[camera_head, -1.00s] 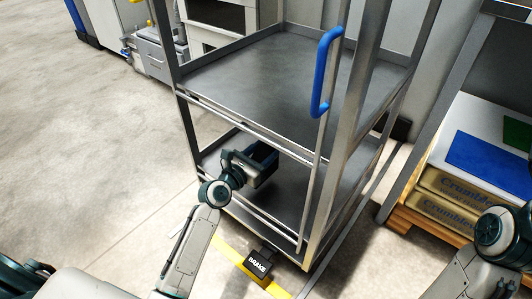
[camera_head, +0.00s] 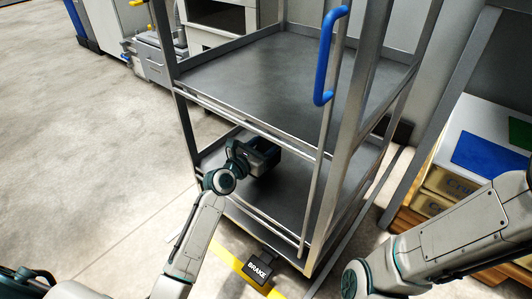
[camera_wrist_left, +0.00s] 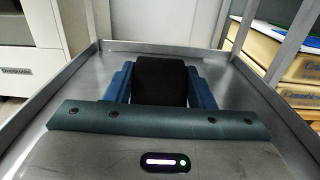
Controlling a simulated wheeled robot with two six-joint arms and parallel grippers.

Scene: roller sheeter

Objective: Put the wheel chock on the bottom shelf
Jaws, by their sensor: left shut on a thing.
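The wheel chock (camera_wrist_left: 160,80) is a black block in the left wrist view, held between the blue fingers of my left gripper (camera_wrist_left: 160,88). In the head view my left gripper (camera_head: 266,153) reaches into the rack just above the bottom shelf (camera_head: 288,202), a grey metal tray with a raised rim. The chock is mostly hidden there by the gripper. I cannot tell whether it touches the shelf. The bottom shelf also shows in the left wrist view (camera_wrist_left: 85,88), around and beyond the chock. My right arm shows at the right, its gripper out of frame.
An upper shelf (camera_head: 265,75) lies above the arm. A blue handle (camera_head: 329,55) and metal posts stand at the rack's front. Boxes (camera_head: 445,185) stand at the right. The floor at left is clear.

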